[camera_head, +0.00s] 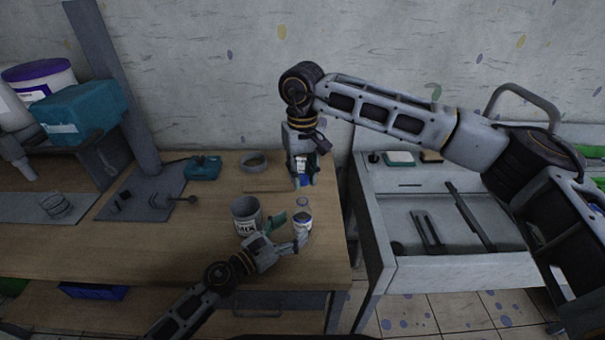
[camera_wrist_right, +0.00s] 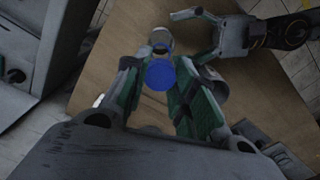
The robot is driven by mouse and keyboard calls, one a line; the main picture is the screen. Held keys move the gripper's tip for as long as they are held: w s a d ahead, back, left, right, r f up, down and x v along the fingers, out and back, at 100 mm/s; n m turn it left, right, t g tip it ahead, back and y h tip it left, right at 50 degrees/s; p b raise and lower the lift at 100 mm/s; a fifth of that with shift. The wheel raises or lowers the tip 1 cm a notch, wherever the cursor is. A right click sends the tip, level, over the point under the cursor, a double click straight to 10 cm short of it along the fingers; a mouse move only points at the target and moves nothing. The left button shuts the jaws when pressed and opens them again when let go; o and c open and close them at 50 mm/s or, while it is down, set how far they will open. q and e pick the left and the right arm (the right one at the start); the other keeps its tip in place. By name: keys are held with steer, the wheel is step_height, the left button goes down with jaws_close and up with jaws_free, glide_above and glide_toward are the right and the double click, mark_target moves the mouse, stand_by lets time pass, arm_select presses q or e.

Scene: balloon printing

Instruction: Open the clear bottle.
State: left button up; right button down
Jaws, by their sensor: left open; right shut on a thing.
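The clear bottle (camera_head: 302,221), with a pale label and a bluish band, stands on the wooden table near its right end. It also shows in the right wrist view (camera_wrist_right: 160,40), beyond the blue round cap (camera_wrist_right: 160,75). My right gripper (camera_head: 304,182) points down, behind and above the bottle in the head view, and is shut on the blue cap, apart from the bottle. Whether anything hangs under the cap is hidden. My left gripper (camera_head: 288,230) is open, with its fingers spread beside the bottle's lower part. I cannot tell whether they touch it.
A grey cup marked MIX (camera_head: 245,217) stands left of the bottle, close to my left gripper. A grey ring (camera_head: 254,162) and a teal tool (camera_head: 203,168) lie farther back. The table's front left is clear.

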arm_select(q)
steer(key=shift+v, duration=3.75)
steer(key=shift+s+r, duration=0.1)
steer(key=shift+s, duration=0.1)
